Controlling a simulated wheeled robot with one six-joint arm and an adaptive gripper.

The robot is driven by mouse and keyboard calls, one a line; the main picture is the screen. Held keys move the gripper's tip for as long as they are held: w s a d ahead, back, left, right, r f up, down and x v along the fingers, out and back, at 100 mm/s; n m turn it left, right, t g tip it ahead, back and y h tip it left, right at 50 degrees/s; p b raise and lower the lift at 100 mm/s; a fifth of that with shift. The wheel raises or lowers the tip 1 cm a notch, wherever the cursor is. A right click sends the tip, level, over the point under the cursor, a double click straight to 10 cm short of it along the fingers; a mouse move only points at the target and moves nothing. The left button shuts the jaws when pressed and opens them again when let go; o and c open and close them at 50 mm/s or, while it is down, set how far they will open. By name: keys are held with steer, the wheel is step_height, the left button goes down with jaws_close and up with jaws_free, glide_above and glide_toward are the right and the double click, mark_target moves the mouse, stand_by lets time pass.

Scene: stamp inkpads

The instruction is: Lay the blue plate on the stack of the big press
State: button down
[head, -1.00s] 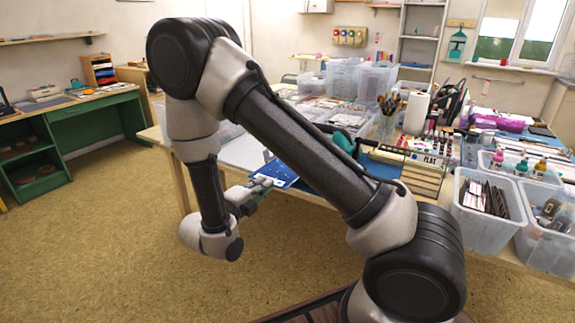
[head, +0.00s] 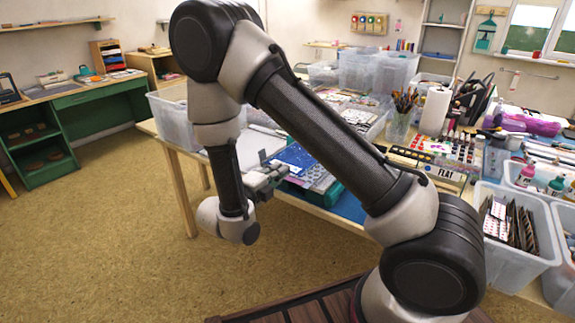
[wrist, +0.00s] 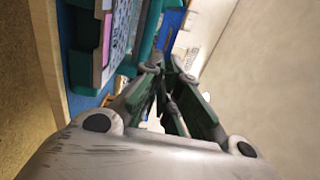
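The flat blue plate (head: 295,157) is at the fingertips of my gripper (head: 274,174) in the head view. It also shows edge-on in the wrist view (wrist: 171,28), just beyond the nearly closed fingers (wrist: 168,66). My gripper looks shut on its near edge. The big press appears as a teal frame (wrist: 80,68) at left in the wrist view. A light, patterned stack (head: 318,177) lies by it, just right of and below the plate in the head view. My arm hides most of the press. I cannot tell whether plate and stack touch.
A clear bin (head: 170,112) stands at the table's left end. The floor left of the table is free.

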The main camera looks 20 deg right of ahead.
steer(key=shift+w+d, duration=0.1)
steer(key=shift+d, duration=0.05)
steer(key=shift+f, duration=0.75)
steer(key=shift+f, duration=0.25)
